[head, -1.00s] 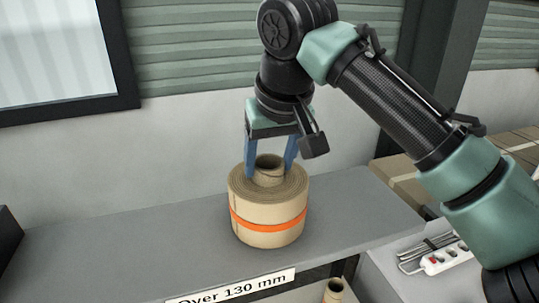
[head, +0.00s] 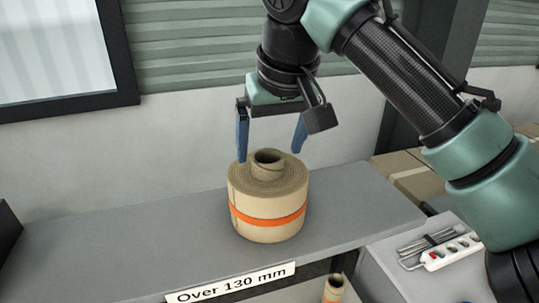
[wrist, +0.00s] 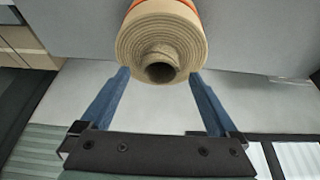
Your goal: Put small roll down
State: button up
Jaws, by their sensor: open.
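The small roll (head: 268,203) is a tan kraft paper roll with an orange band and a core tube sticking up from its top. It stands upright on a grey shelf (head: 130,262). My gripper (head: 270,158) is open above the roll, its blue fingers wide apart and to either side of the core, not closed on anything. In the wrist view the roll (wrist: 128,38) is seen from its wound end, with the core between and beyond the fingertips of my gripper (wrist: 160,78).
An "Over 130 mm" label (head: 230,284) is on the shelf's front edge. Another tan roll (head: 333,290) shows below. A power strip (head: 450,250) lies at right, and a dark object (head: 8,230) is at the left edge. The shelf left of the roll is clear.

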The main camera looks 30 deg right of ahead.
jog(key=b+v, duration=0.2)
jog(key=v, duration=0.8)
jog(key=w+a+n+t+y, duration=0.2)
jog(key=w+a+n+t, duration=0.25)
jog(key=w+a, duration=0.6)
jog(key=a+r+n+t+y, duration=0.1)
jog(key=a+r+t+y, duration=0.25)
jog(key=a, duration=0.35)
jog(key=a+r+n+t+y, duration=0.15)
jog(key=a+r+t, duration=0.25)
jog(key=a, duration=0.4)
jog(key=s+d+r+m+t+h, duration=0.1)
jog(key=s+r+m+t+h, duration=0.1)
jog(key=s+t, duration=0.3)
jog(key=s+d+r+m+t+h, duration=0.1)
jog(key=s+r+t+h, duration=0.2)
jog(key=s+t, duration=0.3)
jog(key=s+h, duration=0.1)
jog(key=s, duration=0.4)
jog(key=shift+r+m, duration=0.15)
jog(key=shift+m, duration=0.25)
notch_tip(320, 180, down, 6)
jog(key=b, duration=0.5)
jog(key=shift+b, duration=0.4)
